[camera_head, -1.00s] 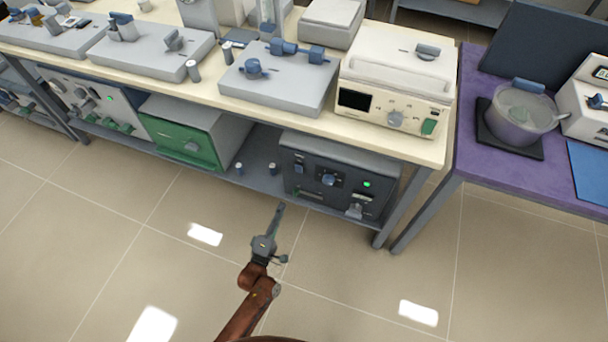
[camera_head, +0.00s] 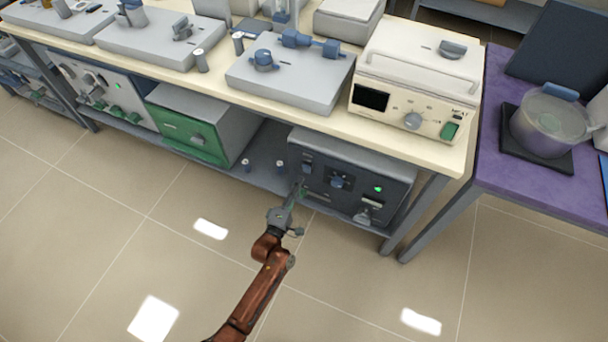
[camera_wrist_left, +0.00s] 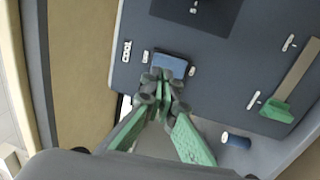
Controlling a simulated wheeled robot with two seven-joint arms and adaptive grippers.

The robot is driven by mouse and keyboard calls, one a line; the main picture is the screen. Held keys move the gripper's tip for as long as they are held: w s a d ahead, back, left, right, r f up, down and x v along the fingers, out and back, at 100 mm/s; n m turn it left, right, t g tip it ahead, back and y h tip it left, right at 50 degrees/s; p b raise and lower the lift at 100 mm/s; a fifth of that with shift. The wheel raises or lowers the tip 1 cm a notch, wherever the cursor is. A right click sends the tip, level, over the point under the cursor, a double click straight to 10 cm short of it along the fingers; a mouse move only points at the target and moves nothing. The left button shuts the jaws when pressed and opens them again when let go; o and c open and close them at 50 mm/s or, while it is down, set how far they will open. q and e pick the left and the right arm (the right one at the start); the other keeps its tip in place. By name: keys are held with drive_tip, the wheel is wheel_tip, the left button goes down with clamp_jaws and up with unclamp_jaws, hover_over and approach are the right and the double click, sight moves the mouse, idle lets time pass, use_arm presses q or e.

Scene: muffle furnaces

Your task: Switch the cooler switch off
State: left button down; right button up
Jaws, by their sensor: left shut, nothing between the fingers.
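A dark blue-grey unit (camera_head: 395,189) stands on the lower shelf, with a lit green lamp (camera_head: 378,189) on its front. I take it for the cooler. A blue rocker-like switch (camera_head: 306,169) is at the left of its front; in the left wrist view the blue switch (camera_wrist_left: 170,65) sits between two small pale marks. My left gripper (camera_head: 296,190) is in front of the panel's left side, shut and empty. In the left wrist view its green-padded fingers (camera_wrist_left: 162,78) are together at the switch's lower edge and cover part of it. I cannot tell whether they touch it. My right gripper is not in view.
The bench top (camera_head: 330,122) overhangs the unit, with a white instrument (camera_head: 405,100) on it. A green-fronted box (camera_head: 185,135) and two small knobs or cylinders (camera_head: 280,166) are to the left on the shelf. The floor in front is clear.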

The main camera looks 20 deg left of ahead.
sight(306, 168)
use_arm(q)
drive_tip(key=shift+w+b, duration=0.35)
drive_tip(key=shift+w, duration=0.7)
drive_tip(key=shift+w+r, duration=0.2)
drive_tip(key=shift+w, duration=0.3)
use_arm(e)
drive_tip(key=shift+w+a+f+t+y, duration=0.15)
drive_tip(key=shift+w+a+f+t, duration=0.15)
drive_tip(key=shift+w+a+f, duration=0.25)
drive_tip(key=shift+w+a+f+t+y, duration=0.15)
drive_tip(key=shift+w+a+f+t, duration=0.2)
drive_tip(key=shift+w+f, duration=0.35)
use_arm(q)
drive_tip(key=shift+r, duration=0.1)
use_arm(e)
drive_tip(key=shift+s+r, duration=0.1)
use_arm(q)
drive_tip(key=shift+w+d+r, duration=0.1)
drive_tip(key=shift+w+r, duration=0.15)
drive_tip(key=shift+w, duration=0.15)
drive_tip(key=shift+f, duration=0.1)
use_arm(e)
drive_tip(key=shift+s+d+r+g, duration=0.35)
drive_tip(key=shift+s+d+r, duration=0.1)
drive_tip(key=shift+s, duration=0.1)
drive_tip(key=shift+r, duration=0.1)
